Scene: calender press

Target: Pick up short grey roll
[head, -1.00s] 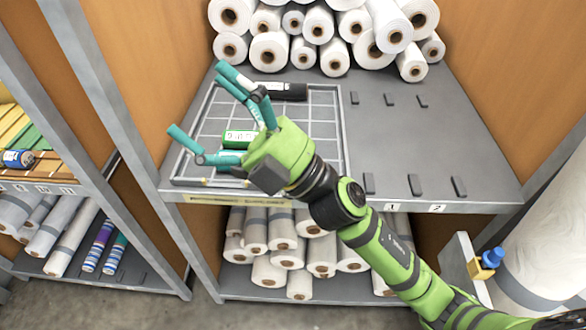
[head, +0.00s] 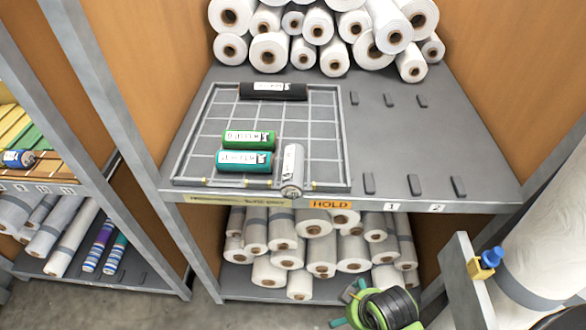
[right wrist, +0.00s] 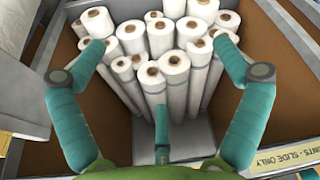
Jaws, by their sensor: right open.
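The short grey roll (head: 292,170) lies in the wire-grid tray (head: 343,150), near the tray's front rim, with its long side running front to back and its near end at the rim. A teal roll (head: 232,161) and a green roll (head: 236,138) lie just left of it. A black roll (head: 262,91) lies at the back of the tray. My right gripper (head: 350,306) is low at the bottom of the head view, below and right of the tray. In the right wrist view the right gripper (right wrist: 160,75) has its teal fingers spread and empty. My left gripper is not in view.
White rolls (head: 320,25) are stacked at the back of the shelf; more (head: 325,250) fill the lower shelf, facing my right gripper. Black stops (head: 414,185) stand on the bare shelf right of the tray. A post with a blue knob (head: 490,257) stands at right.

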